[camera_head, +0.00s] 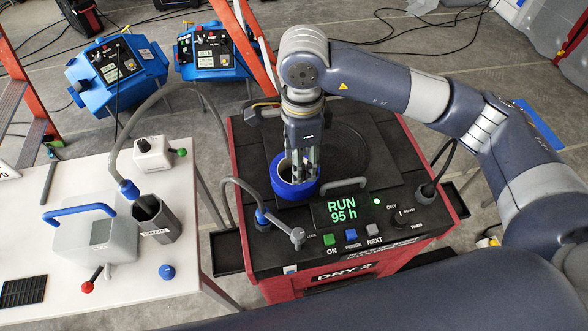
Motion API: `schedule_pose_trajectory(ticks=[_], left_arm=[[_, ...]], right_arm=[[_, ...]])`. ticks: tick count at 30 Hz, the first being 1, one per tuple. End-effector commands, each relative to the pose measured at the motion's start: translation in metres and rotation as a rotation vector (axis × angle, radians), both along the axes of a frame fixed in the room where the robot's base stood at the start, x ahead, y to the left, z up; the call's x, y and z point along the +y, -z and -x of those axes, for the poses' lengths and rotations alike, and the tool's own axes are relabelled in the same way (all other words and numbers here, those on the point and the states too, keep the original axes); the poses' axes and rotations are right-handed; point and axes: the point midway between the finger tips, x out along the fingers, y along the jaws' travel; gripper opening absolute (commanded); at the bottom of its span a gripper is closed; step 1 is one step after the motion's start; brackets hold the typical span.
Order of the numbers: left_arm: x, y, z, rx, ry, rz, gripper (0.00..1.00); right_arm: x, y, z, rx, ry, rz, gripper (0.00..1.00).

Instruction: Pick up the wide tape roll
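The wide tape roll (296,190) is a thick blue ring with a tan inside, on the black top of the red dryer behind the green display. My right gripper (300,172) points down at it from above. Its fingers overlap the roll's opening and far rim and hide part of them. I cannot tell whether they press on the roll's wall or whether the roll is lifted. My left gripper is not in view.
The red dryer (262,253) has a control panel, a lever (296,236) and a hose beside the roll. A white table (125,290) at left holds a grey canister (100,240), a dark hexagonal holder (157,225) and a blue ball (167,272). Blue machines stand behind.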

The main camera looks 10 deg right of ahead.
Motion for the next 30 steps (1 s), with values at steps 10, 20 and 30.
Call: schedule_pose_trajectory(ticks=[10,20,30], left_arm=[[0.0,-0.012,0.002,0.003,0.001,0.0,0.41],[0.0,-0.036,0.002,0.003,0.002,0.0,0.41],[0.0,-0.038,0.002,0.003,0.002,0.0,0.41]], right_arm=[[0.0,0.045,0.002,0.004,-0.001,0.0,0.44],[0.002,0.079,0.007,0.007,0.0,0.0,0.44],[0.003,0.1,0.005,0.003,-0.002,-0.002,0.44]])
